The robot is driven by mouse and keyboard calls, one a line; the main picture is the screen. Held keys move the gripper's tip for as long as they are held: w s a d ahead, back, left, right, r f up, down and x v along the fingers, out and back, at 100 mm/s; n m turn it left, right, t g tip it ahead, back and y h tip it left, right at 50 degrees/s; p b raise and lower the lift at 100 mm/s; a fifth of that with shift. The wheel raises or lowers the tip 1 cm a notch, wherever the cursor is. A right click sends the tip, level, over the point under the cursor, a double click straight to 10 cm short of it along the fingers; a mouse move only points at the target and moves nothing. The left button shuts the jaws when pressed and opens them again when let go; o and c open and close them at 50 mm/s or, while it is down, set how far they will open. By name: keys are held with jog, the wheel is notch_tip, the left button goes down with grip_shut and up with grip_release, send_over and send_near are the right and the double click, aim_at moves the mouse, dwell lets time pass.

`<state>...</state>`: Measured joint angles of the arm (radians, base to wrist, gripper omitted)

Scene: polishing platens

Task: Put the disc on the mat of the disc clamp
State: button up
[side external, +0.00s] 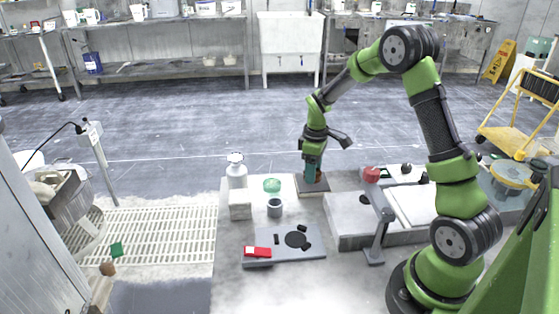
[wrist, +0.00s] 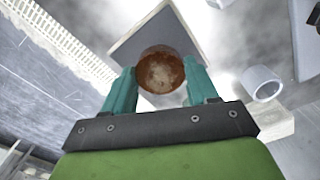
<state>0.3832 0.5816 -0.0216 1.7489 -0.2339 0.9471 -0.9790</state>
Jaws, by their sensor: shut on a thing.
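The disc (wrist: 161,72) is round and brown, with a mottled face, and sits between the teal fingers of my gripper (wrist: 160,80) in the wrist view. My gripper is shut on it. In the side view my gripper (side external: 312,176) points down over a dark square plate (side external: 318,187) at the back of the table; the disc is too small to make out there. The disc clamp is a grey plate (side external: 280,255) at the front of the table. Its round black mat (side external: 296,239) is bare, with small black blocks around it and a red piece (side external: 257,252) at its left corner.
A grey cup (side external: 275,208), a green item (side external: 272,185), a white box (side external: 240,205) and a bottle (side external: 236,172) stand left of my gripper. A grey machine (side external: 358,222) and a post with a red knob (side external: 372,174) stand to the right.

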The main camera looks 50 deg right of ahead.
notch_tip(320, 180, up, 8)
jog(key=shift+r+m, duration=0.3)
jog(key=s+a+r+m, duration=0.2)
jog(key=a+r, duration=0.1)
jog(key=a, duration=0.5)
jog(key=s+a+r+m, duration=0.15)
jog(key=a+r, duration=0.25)
jog(key=a, duration=0.5)
jog(key=w+d+f+n, duration=0.1)
jog(key=d+f+n, duration=0.1)
jog(key=d, duration=0.6)
jog(key=w+d+f+n, duration=0.2)
jog(key=d+f, duration=0.2)
jog(key=d, duration=0.5)
jog(key=shift+w+f, duration=0.25)
jog(key=shift+f, duration=0.1)
